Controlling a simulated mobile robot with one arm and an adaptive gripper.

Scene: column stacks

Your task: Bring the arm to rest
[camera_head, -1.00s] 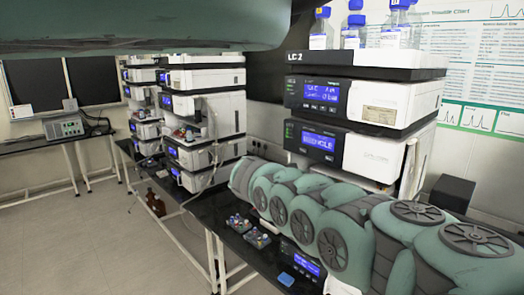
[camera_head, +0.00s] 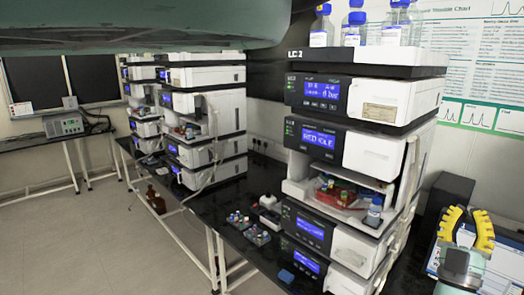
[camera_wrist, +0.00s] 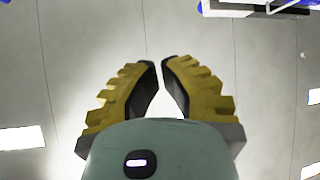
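My gripper (camera_head: 467,210) stands at the lower right of the head view, its yellow fingers pointing up. It is empty, and the two fingers are apart. In the wrist view the gripper (camera_wrist: 159,62) shows both yellow fingers with dark pads and a narrow gap at the tips. That view looks up at a pale ceiling with light panels.
The LC 2 stack (camera_head: 380,98), topped with blue-capped bottles (camera_head: 356,30), stands left of my gripper. Vial racks (camera_head: 257,235) and a blue block (camera_head: 286,277) lie on the black bench. A dark box (camera_head: 452,192) stands behind the gripper.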

